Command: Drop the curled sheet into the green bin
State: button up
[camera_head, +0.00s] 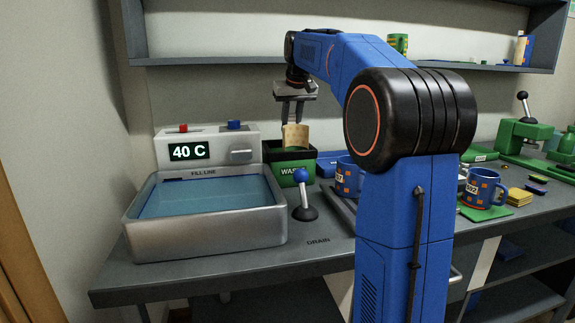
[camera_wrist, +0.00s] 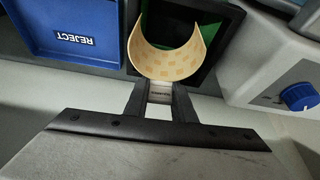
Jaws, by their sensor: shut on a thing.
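The curled sheet (camera_head: 295,137) is tan with a pale patterned face. My gripper (camera_head: 293,120) is shut on its edge and points down. In the head view the sheet hangs over the green bin (camera_head: 289,172), which is marked WASTE and has a dark rim. In the wrist view the curled sheet (camera_wrist: 165,62) bends into a U beyond the fingers (camera_wrist: 160,92), over the dark opening of the green bin (camera_wrist: 222,30). The sheet hides part of the opening. I cannot tell whether its lower edge is below the rim.
A blue REJECT bin (camera_wrist: 75,38) stands beside the green bin. A water basin (camera_head: 205,228) with a 40 C display is at the left. A blue-knobbed drain lever (camera_head: 302,195) stands in front of the green bin. Blue mugs (camera_head: 483,188) are at the right.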

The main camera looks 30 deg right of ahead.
aim_at(290, 145)
jog(key=shift+w+f, duration=0.1)
jog(key=shift+f, duration=0.65)
notch_tip(290, 145, down, 6)
jog(key=o, duration=1)
jog(key=v, duration=1.7)
jog(key=shift+r, duration=0.15)
